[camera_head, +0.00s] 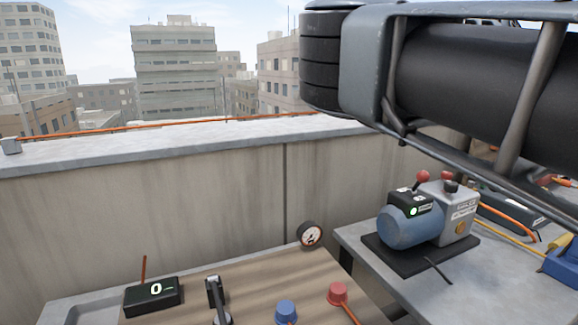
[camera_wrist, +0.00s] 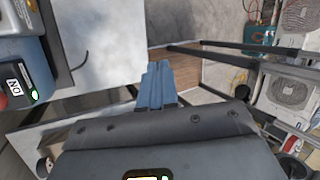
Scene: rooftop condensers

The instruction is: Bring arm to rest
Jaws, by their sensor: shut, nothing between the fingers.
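My gripper (camera_wrist: 157,88) shows in the wrist view as two blue-grey fingers lying together, shut with nothing between them. It points over the gap beside a grey bench (camera_wrist: 105,45) and touches nothing that I can see. In the head view a large dark part of my arm fills the upper right and covers part of the background. The fingers do not show in the head view.
A blue and grey pump (camera_head: 410,228) with a green light stands on the grey bench (camera_head: 372,262). A gauge (camera_head: 310,235), black display box (camera_head: 153,296), blue knob (camera_head: 286,309) and red knob (camera_head: 338,293) are left of it. Condenser units (camera_wrist: 288,90) stand right in the wrist view.

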